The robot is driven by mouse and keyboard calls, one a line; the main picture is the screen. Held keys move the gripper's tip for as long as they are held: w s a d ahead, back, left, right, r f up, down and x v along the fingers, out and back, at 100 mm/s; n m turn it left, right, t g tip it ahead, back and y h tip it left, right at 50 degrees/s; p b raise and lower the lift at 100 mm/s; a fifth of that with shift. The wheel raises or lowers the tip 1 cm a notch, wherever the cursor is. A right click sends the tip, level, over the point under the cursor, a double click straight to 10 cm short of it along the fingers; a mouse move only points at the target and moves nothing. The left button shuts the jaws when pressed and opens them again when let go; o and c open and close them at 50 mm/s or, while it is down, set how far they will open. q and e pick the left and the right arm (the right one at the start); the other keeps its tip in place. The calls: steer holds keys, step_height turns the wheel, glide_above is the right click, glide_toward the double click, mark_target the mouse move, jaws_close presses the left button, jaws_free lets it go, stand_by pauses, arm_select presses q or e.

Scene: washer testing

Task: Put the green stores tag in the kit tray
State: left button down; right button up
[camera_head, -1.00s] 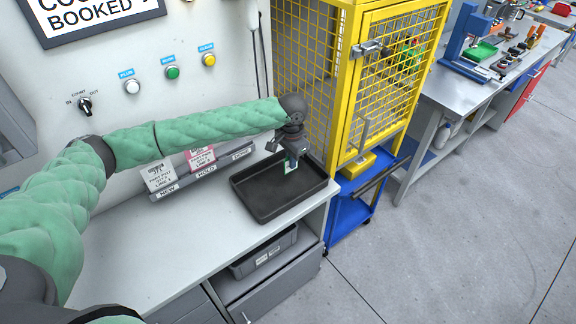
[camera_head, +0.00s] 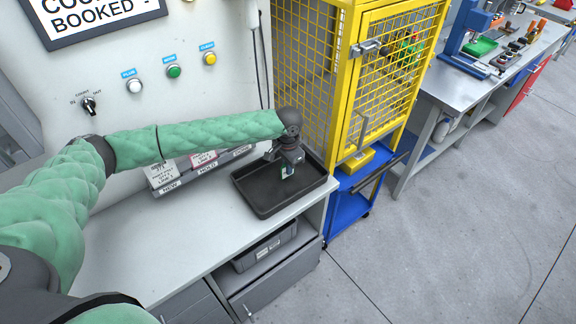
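The black kit tray (camera_head: 262,207) lies on the bench near its right end. My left gripper (camera_head: 288,168) points down over the tray's right half. It is shut on a small white and green tag (camera_head: 287,173), which hangs upright between the fingertips. The tag is low inside or just over the tray; I cannot tell whether it touches the tray floor. The fingers partly hide the tag. My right gripper is not in view.
A holder with white and pink cards (camera_head: 204,158) stands on the bench left of the tray, below my arm. A yellow mesh cage (camera_head: 342,95) stands right of the bench. The front of the benchtop (camera_head: 150,250) is clear.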

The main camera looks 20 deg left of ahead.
arm_select(q)
steer(key=c, duration=1.6)
jaws_free()
steer(key=shift+c, duration=0.2)
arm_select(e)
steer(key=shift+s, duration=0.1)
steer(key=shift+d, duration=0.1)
arm_select(q)
steer(key=shift+r+b, duration=0.35)
steer(key=shift+r, duration=0.1)
step_height(320, 180, up, 4)
steer(key=shift+b, duration=1)
step_height(320, 180, up, 6)
steer(key=shift+r+b, duration=0.1)
steer(key=shift+b, duration=0.9)
steer(key=shift+r, duration=0.6)
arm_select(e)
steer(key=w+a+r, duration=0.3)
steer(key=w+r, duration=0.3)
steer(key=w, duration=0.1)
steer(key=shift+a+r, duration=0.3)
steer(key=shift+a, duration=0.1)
arm_select(q)
steer(key=shift+f, duration=0.1)
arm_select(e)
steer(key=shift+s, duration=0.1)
